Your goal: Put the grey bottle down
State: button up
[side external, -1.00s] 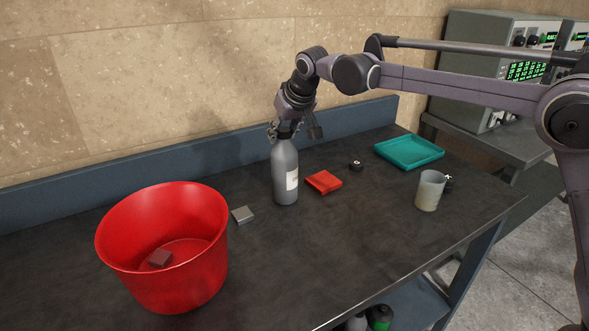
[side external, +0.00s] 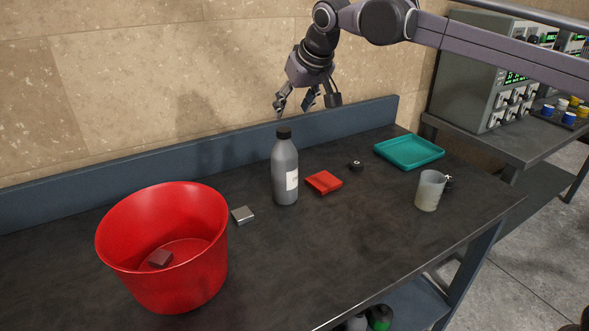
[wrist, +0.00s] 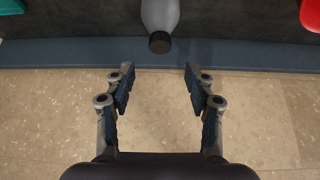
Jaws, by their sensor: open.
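The grey bottle (side external: 285,170) stands upright on the dark bench top (side external: 330,245), with a black cap and a white label. My gripper (side external: 297,112) is open and empty above the bottle, clear of its cap. In the wrist view, the grey bottle (wrist: 160,22) shows at the top centre with its cap toward me. There my gripper's two fingers (wrist: 157,86) are spread wide, with nothing between them.
A red bucket (side external: 115,245) with a small block (side external: 160,258) inside stands left. A teal tray (side external: 437,158), a beaker (side external: 429,190) and a small black piece (side external: 356,165) are to the right.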

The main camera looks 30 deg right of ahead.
jog(key=s+d, duration=0.6)
jog(key=s, duration=0.3)
jog(key=s+d+f, duration=0.4)
jog(key=s+f, duration=0.4)
jog(key=s, duration=0.3)
jog(key=s+d+f, duration=0.3)
jog(key=s+f, duration=0.5)
jog(key=s, duration=0.2)
jog(key=shift+s+d+t, duration=0.3)
jog(key=shift+s+d, duration=0.05)
